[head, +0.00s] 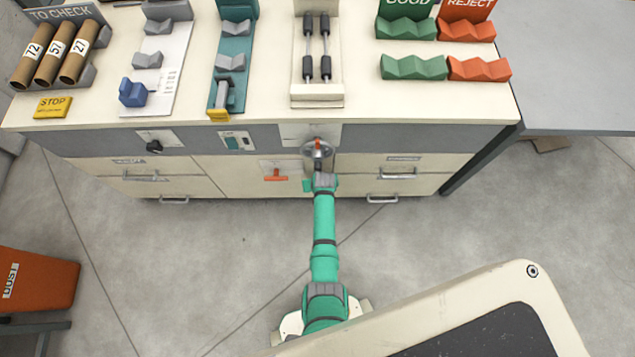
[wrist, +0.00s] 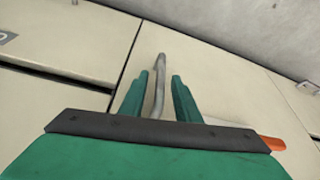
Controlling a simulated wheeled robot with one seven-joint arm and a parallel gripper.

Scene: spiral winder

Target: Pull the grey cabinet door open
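A pale cabinet door panel (head: 240,178) is at the middle of the bench front; its colour looks cream rather than grey. It fills much of the wrist view (wrist: 215,85) and looks closed. A grey bar handle (wrist: 159,85) stands out from it. My gripper (wrist: 158,78) is open, with one green finger on each side of the handle. A gap shows on both sides of the bar. In the head view my arm hides the handle and most of the gripper (head: 308,185).
An orange handle (head: 275,176) is left of my gripper. A round dial (head: 317,149) is just above it. Drawers with grey pulls (head: 397,175) are to the right, others to the left. An orange bin (head: 38,278) stands at the far left. The floor in front is clear.

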